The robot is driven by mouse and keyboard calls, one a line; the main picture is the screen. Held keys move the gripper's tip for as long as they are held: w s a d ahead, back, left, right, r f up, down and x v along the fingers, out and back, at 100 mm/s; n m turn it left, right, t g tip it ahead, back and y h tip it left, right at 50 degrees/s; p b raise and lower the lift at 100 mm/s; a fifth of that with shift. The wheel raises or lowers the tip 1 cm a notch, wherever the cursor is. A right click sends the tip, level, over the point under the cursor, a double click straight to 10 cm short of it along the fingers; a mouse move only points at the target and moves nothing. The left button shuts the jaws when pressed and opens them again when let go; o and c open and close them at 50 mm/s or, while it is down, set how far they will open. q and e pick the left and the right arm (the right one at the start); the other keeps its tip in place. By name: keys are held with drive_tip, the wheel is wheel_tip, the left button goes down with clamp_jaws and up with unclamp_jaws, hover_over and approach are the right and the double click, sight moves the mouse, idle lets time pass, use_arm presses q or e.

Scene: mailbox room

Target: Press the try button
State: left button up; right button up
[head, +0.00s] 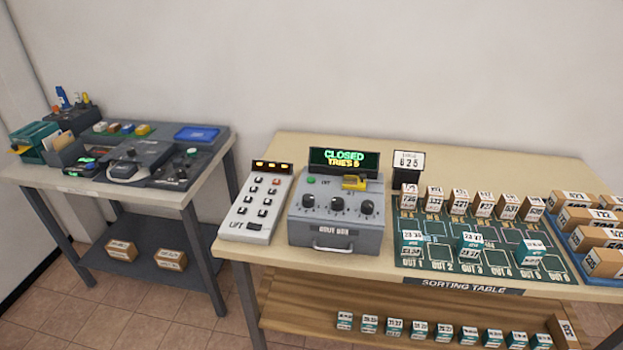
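A grey metal box (336,236) stands on the sorting table, with a front handle and a label too small to read surely. A screen (343,162) behind its top reads "CLOSED" and "TRIES 5" in lit letters. A small green button (311,180) sits at the top left of the box, beside short lettering that I cannot read clearly. Three dark dials (337,203) stand in a row below it, and a yellow part (355,183) sits at the upper right. Neither of my grippers is in view.
A white keypad panel (262,204) stands left of the box. A sign (409,160) reading about "825" stands to its right. A green mat (455,262) with several small boxes covers the table's right. A second table (200,185) with equipment stands at left.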

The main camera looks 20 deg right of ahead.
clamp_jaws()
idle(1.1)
